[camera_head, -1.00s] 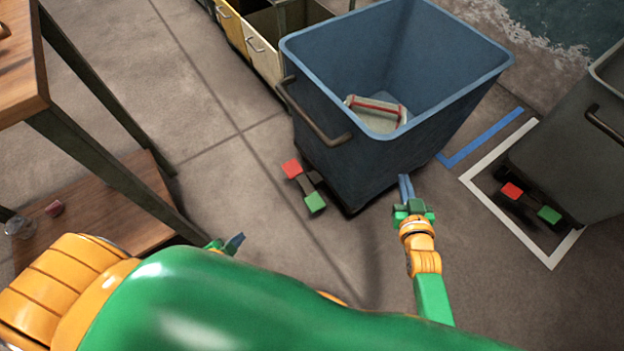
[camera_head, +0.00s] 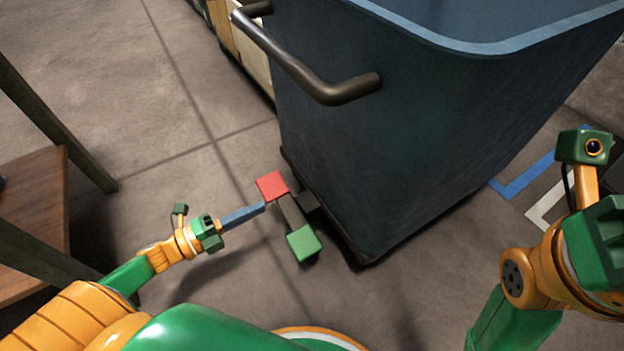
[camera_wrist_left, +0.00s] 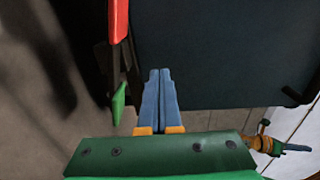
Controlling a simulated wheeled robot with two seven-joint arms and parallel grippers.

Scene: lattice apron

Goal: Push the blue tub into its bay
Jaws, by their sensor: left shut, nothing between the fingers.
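The blue tub (camera_head: 400,130) stands large and close in the head view, with a dark bar handle (camera_head: 300,72) on its near side. At its base is a pedal bar with a red pad (camera_head: 272,186) and a green pad (camera_head: 303,242). Blue tape (camera_head: 525,180) marks the bay corner at right, partly hidden. My right gripper (camera_wrist_left: 300,148) shows small in the wrist view.
White tape (camera_head: 543,208) lies beside the blue tape, partly behind my right arm. A wooden table with dark legs (camera_head: 50,125) and a low shelf (camera_head: 35,215) stands at left. Pale and yellow bins (camera_head: 248,60) are behind the tub. Floor between table and tub is clear.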

